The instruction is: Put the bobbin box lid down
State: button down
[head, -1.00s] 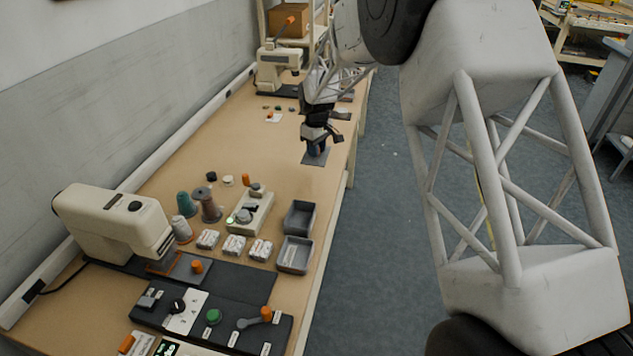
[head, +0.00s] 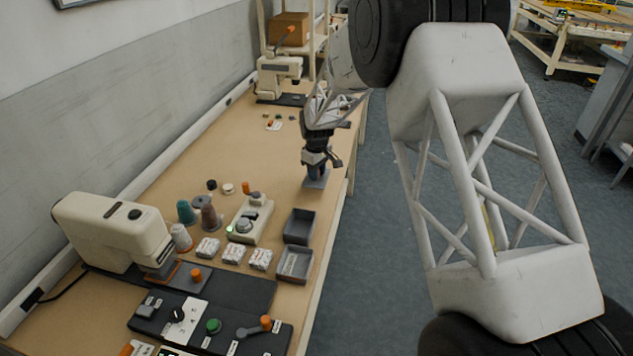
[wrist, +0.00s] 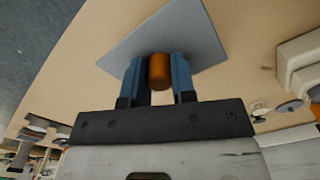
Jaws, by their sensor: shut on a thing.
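The bobbin box lid is a flat grey square plate (wrist: 203,38) with an orange knob (wrist: 159,72). My gripper (wrist: 158,78) is shut on this knob, with one blue finger on each side. In the head view my gripper (head: 317,172) points down near the table's right edge, with the lid (head: 315,183) under it. I cannot tell whether the lid touches the table. Two open grey boxes stand nearer the camera, one (head: 286,225) behind the other (head: 281,262), apart from the lid.
White packs (head: 234,254), a beige device (head: 249,220) and thread spools (head: 186,212) stand left of the boxes. A sewing machine (head: 115,230) and a dark control panel (head: 225,325) are at the near end. The tabletop (head: 215,150) left of my gripper is clear.

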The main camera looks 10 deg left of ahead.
jog(key=shift+f, duration=0.2)
jog(key=shift+f, duration=1.8)
jog(key=shift+f, duration=0.1)
jog(key=c, duration=0.9)
grip_release()
jog(key=shift+c, duration=0.2)
notch_tip(320, 180, up, 12)
jog(key=shift+r, duration=0.1)
